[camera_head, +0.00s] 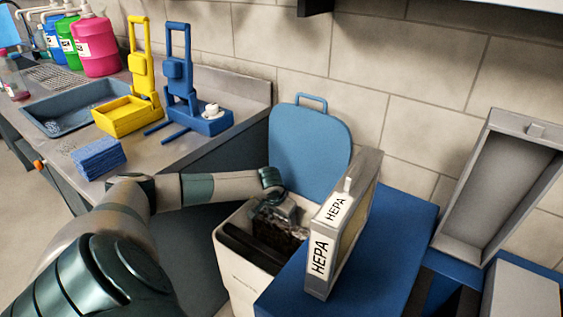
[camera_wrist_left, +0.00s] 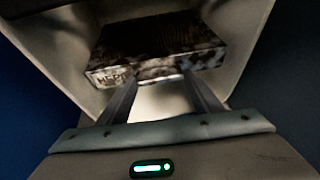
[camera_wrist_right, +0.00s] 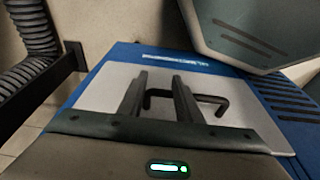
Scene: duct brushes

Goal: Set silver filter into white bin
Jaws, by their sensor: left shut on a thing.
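My left gripper (camera_head: 279,207) is inside the mouth of the white bin (camera_head: 236,273), shut on a dirty filter with a dark, mottled face (camera_head: 275,230). I take this to be the silver filter. In the left wrist view the filter (camera_wrist_left: 160,42) sits at the fingertips of my left gripper (camera_wrist_left: 155,82), between pale bin walls, with a partly legible label on its edge. Whether it touches the bin floor is hidden. My right gripper (camera_wrist_right: 160,82) is open and empty in the right wrist view, near a black handle (camera_wrist_right: 205,97) on a pale panel.
The bin's blue lid (camera_head: 308,150) stands open behind it. A second filter labelled HEPA (camera_head: 342,225) stands upright on a blue surface (camera_head: 390,245) right of the bin. An open metal housing (camera_head: 500,190) is at right. Yellow (camera_head: 130,110) and blue wringers (camera_head: 200,115) stand on the counter.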

